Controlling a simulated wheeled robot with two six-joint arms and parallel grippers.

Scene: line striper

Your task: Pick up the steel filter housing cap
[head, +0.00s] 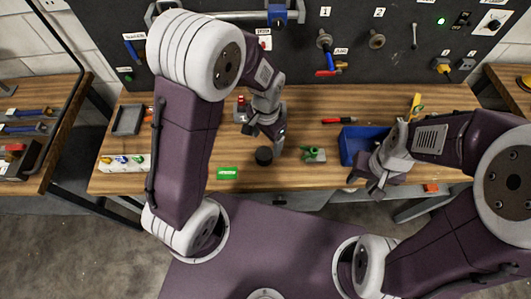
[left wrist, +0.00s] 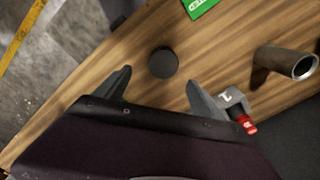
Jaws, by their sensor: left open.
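A dark round cap (head: 264,155), the best match for the filter housing cap though it looks nearly black rather than bright steel, lies flat on the wooden bench. In the left wrist view the cap (left wrist: 163,63) sits just beyond and between the fingertips, apart from both. My left gripper (head: 265,136) is open and empty above the bench, close behind the cap; its spread fingers also show in the left wrist view (left wrist: 158,88). My right gripper (head: 367,186) hangs near the bench's front edge by the blue bin, fingers apart and empty.
A green card (head: 227,173) and a green part (head: 313,154) lie either side of the cap. A steel tube (left wrist: 285,62) and a red-ended part (left wrist: 246,124) are near the left gripper. A blue bin (head: 355,146) stands right; the white tray (head: 125,163) is left.

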